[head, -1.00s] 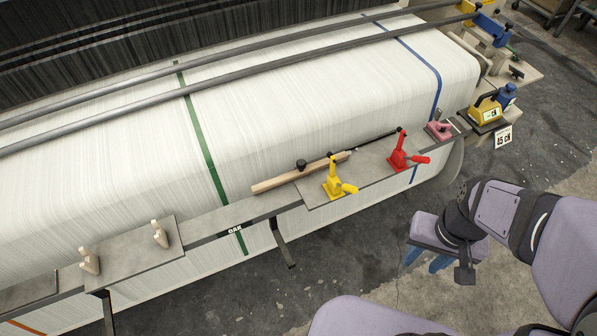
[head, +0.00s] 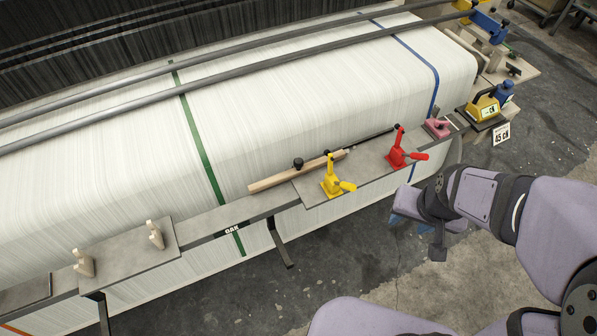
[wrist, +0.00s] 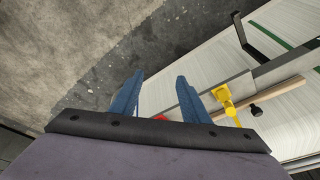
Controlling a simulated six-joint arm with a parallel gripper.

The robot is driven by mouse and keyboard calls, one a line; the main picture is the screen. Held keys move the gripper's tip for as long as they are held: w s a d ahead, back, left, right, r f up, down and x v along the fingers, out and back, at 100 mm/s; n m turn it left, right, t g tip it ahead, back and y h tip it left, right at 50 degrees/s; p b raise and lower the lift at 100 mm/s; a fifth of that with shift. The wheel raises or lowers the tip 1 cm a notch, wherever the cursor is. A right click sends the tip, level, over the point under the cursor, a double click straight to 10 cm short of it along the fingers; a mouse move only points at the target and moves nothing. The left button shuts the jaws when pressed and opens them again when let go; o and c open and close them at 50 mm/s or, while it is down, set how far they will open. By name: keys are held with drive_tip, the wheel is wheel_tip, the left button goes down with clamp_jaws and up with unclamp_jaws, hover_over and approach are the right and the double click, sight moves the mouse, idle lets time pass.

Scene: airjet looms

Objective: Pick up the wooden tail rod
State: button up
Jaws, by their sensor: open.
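The wooden tail rod (head: 285,179) is a pale, slim bar lying along the rail in front of the white warp. Its right end lies behind the yellow toggle clamp (head: 332,182), and a black knob (head: 298,163) stands by it. In the wrist view, the rod (wrist: 287,90) lies right of my fingers, beyond the yellow clamp (wrist: 226,99). My gripper (wrist: 160,76) has two blue fingers spread apart with nothing between them. In the head view, my gripper (head: 408,224) is right of the rod, near the plate's front, its fingers partly hidden by my wrist.
A red toggle clamp (head: 398,155) stands right of the yellow one, with a pink block (head: 437,127) beyond. A yellow-and-blue device (head: 484,107) stands beside a "45 cN" tag (head: 502,134). Two cream pegs stand on the left plate (head: 130,253). Floor in front is open.

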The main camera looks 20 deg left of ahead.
drive_tip(key=w+a+r+t+y+b, duration=0.1)
drive_tip(key=w+a+t+y+b, duration=0.3)
drive_tip(key=w+a, duration=0.7)
drive_tip(key=w+a+r+m+t, duration=0.1)
drive_tip(key=w+a+r+t, duration=0.3)
drive_tip(key=a, duration=0.4)
drive_tip(key=t+y+b, duration=0.4)
drive_tip(key=b, duration=0.2)
hover_over(299, 167)
drive_tip(key=w, duration=0.1)
drive_tip(key=s+f, duration=0.1)
drive_tip(key=f, duration=0.1)
drive_tip(key=s+f+n+b, duration=0.1)
drive_tip(key=f, duration=0.2)
drive_tip(key=s+f+n+t+b, duration=0.1)
drive_tip(key=f, duration=0.1)
drive_tip(key=shift+s+a+f+h, duration=0.2)
drive_tip(key=shift+f+h, duration=0.2)
drive_tip(key=s+f+n, duration=0.1)
drive_tip(key=s+d+f+n+b, duration=0.1)
drive_tip(key=f, duration=0.1)
drive_tip(key=s+d+f+n+b, duration=0.1)
drive_tip(key=shift+d+f+n+t+h, duration=0.25)
drive_tip(key=shift+f+n+t+h, duration=0.05)
drive_tip(key=shift+f+h, duration=0.1)
drive_tip(key=shift+p+x, duration=0.75)
drive_tip(key=shift+x, duration=0.7)
drive_tip(key=shift+p+x, duration=0.85)
drive_tip(key=shift+x, duration=1.3)
